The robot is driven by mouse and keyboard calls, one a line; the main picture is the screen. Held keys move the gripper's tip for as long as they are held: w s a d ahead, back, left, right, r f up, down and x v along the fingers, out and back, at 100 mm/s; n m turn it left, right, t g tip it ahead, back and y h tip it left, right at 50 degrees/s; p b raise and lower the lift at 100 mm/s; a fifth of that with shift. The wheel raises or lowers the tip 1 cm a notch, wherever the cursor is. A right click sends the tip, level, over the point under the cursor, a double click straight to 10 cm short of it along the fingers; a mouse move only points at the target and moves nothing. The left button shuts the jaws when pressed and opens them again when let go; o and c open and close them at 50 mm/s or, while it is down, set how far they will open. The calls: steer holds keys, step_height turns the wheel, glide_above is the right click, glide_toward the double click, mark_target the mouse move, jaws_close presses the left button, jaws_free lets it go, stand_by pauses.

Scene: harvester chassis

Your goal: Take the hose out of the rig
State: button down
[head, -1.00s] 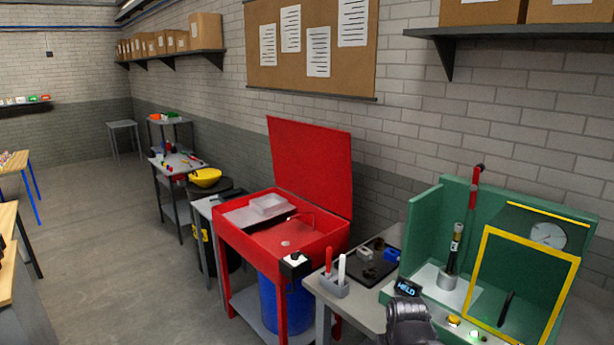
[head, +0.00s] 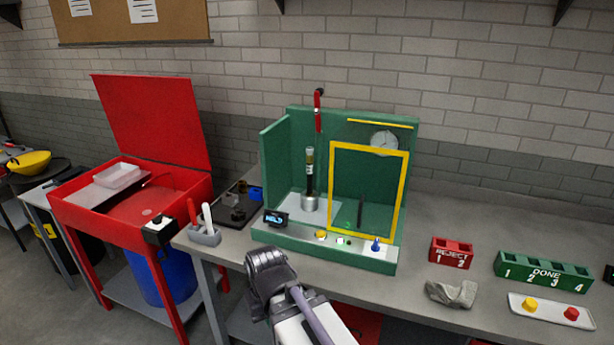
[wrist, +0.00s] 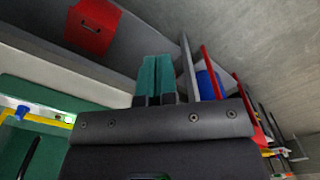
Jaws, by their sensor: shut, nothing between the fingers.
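The rig (head: 273,165) is a green-walled fixture on the bench, with a yellow-framed clear panel (head: 404,195) across the right part of its front. The hose (head: 310,172), dark with a light band near its top, stands upright in a grey metal socket (head: 310,202) in the rig's left part, which looks uncovered in front. A small display (head: 276,219) on the rig's front reads HELD. My gripper (wrist: 156,78) has teal fingers, close together and empty in the wrist view, apart from the hose. In the head view my arm is in front of the bench and its fingertips are hidden.
A red lever (head: 318,112) rises above the rig. To the left are a pen holder (head: 205,236), a black tray (head: 240,205) and a red open-lidded bin (head: 80,208). To the right are a REJECT rack (head: 451,253), a DONE rack (head: 543,272), a grey cloth (head: 452,293) and a button panel (head: 550,311).

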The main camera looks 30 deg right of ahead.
steer(key=c, duration=1.9)
jaws_free()
steer(key=o, duration=1)
